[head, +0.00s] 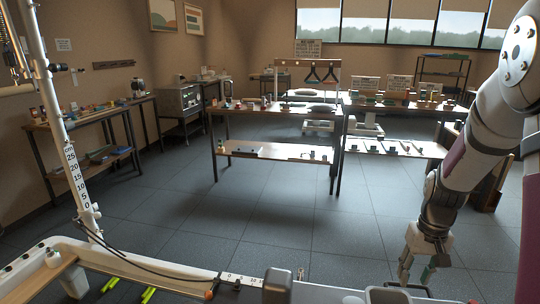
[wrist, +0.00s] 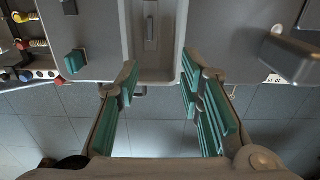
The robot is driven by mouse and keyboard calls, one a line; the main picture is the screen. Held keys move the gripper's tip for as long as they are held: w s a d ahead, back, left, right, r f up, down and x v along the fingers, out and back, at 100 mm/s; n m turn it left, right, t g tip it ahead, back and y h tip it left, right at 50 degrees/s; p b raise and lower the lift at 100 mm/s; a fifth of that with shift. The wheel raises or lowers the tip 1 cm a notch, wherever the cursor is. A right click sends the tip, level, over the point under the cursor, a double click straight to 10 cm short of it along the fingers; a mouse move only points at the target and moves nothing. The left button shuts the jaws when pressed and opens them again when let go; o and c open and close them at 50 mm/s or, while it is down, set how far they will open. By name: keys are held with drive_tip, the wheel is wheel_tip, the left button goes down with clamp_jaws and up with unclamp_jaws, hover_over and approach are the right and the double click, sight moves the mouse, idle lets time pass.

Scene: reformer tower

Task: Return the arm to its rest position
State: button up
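My gripper (head: 418,268) hangs at the lower right of the head view, at the end of my arm, pointing down near the floor-side edge of my own front deck. In the wrist view my gripper (wrist: 160,100) has its two green-padded fingers spread wide apart. Nothing is between the fingers; the grey floor and the edge of a grey tray (wrist: 185,50) show through the gap. The arm comes down from the upper right of the head view, bent at the elbow.
A two-level table (head: 270,147) stands mid-room, with a second table (head: 400,147) beside it. A workbench (head: 95,115) runs along the left wall. A tall post with a scale (head: 75,175) rises at the left. The tiled floor between is clear.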

drive_tip(key=s+a+r+n, duration=0.2)
drive_tip(key=s+a+r, duration=1.05)
drive_tip(key=r, duration=0.35)
drive_tip(key=s+a+r, duration=0.1)
drive_tip(key=s+a, duration=0.2)
drive_tip(key=s, duration=0.5)
drive_tip(key=s+a+r, duration=0.2)
drive_tip(key=s+a, duration=0.1)
drive_tip(key=s, duration=0.5)
wheel_tip(320, 180, up, 20)
drive_tip(key=n+t+p, duration=0.1)
drive_tip(key=t+p, duration=0.3)
drive_tip(key=p, duration=1.4)
drive_tip(key=shift+a, duration=0.2)
drive_tip(key=shift+r, duration=0.1)
